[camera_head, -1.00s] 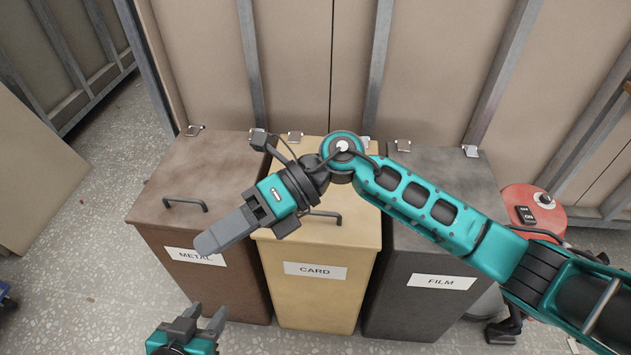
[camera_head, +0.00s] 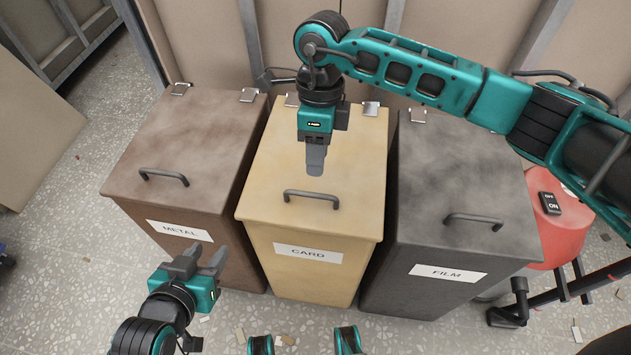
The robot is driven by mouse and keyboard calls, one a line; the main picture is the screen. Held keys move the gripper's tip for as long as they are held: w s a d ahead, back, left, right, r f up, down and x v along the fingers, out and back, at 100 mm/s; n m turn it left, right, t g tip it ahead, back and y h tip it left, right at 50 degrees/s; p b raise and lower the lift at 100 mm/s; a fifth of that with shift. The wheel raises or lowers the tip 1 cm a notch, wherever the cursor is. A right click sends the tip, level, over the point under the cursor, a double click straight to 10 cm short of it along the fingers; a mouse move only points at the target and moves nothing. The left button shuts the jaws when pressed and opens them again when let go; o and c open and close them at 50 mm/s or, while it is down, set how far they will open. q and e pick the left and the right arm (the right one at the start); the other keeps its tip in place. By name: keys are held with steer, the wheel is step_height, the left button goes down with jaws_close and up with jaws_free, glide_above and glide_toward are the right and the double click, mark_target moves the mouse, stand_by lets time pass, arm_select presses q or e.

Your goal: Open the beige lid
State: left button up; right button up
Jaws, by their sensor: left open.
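The beige lid (camera_head: 270,160) is shut flat on the middle bin, which has a CARD label (camera_head: 307,253) on its front. Its dark bar handle (camera_head: 312,195) lies across the lid near the front edge. My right gripper (camera_head: 315,170) points down over the lid, just behind the handle in the picture and apart from it. Its fingers overlap in this view, so their gap is hidden. My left gripper (camera_head: 206,254) is open and empty, low in front of the METAL bin and left of the beige bin.
A brown METAL bin (camera_head: 185,150) stands on the left and a dark grey FILM bin (camera_head: 455,165) on the right, both lids shut. A red machine (camera_head: 550,225) stands right of the FILM bin. Panelled walls close off the back. Speckled floor (camera_head: 60,260) is open at left.

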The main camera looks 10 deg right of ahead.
glide_above(315, 185)
steer(key=s, duration=0.4)
steer(key=f, duration=0.7)
steer(key=shift+a+f+b, duration=0.25)
steer(key=shift+f+b, duration=0.1)
steer(key=shift+b, duration=0.05)
steer(key=shift+c, duration=0.2)
jaws_close()
